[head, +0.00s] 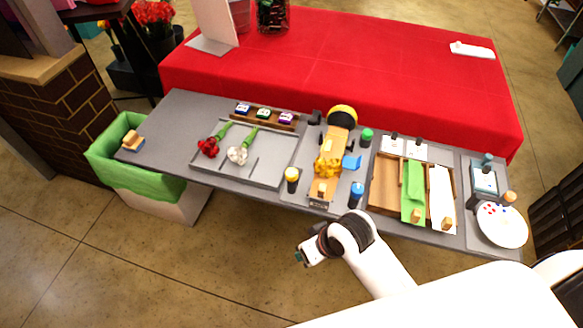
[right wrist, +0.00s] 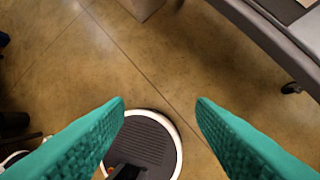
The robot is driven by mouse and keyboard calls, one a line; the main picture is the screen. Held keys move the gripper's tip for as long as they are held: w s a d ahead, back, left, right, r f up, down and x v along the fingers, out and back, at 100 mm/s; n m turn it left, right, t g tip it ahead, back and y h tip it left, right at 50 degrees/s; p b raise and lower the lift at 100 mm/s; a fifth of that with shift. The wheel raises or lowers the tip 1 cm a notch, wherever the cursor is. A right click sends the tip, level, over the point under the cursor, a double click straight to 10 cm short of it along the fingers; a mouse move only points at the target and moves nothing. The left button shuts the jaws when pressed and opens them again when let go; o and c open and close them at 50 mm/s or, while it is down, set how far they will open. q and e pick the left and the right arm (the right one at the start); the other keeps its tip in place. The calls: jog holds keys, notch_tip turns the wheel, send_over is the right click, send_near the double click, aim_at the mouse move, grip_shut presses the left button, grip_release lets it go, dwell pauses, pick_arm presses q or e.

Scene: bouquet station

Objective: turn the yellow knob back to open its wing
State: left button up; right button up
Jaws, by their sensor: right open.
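The yellow knob (head: 292,174) is a black post with a yellow top at the front left of a wooden stand (head: 325,188). Yellow flowers (head: 328,167) lie on the stand, and a blue wing (head: 351,162) sticks out at their right. I cannot make out a wing belonging to the yellow knob. My right gripper (head: 299,257) is in front of the table, over the floor, below and apart from the knob. In the right wrist view its green fingers (right wrist: 160,104) are spread with nothing between them. My left gripper is not in view.
A blue knob (head: 357,190), a green knob (head: 367,135) and a black knob (head: 315,117) surround the stand. A grey tray (head: 270,167) with red and white flowers is left. A wooden tray (head: 384,185) with green and white sheets is right. Open floor lies in front.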

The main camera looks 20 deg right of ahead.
jog(key=w+a+r+n+y, duration=0.1)
jog(key=w+a+r, duration=0.4)
jog(key=r, duration=0.1)
jog(key=m+g+h, duration=0.2)
jog(key=g+h, duration=0.1)
send_near(292, 172)
jog(key=f+p, duration=0.1)
jog(key=f, duration=0.3)
jog(key=f+p, duration=0.1)
jog(key=f, duration=0.3)
jog(key=shift+w+a+f, duration=0.2)
jog(key=shift+f, duration=0.15)
jog(key=c, duration=1)
jog(key=shift+o, duration=0.2)
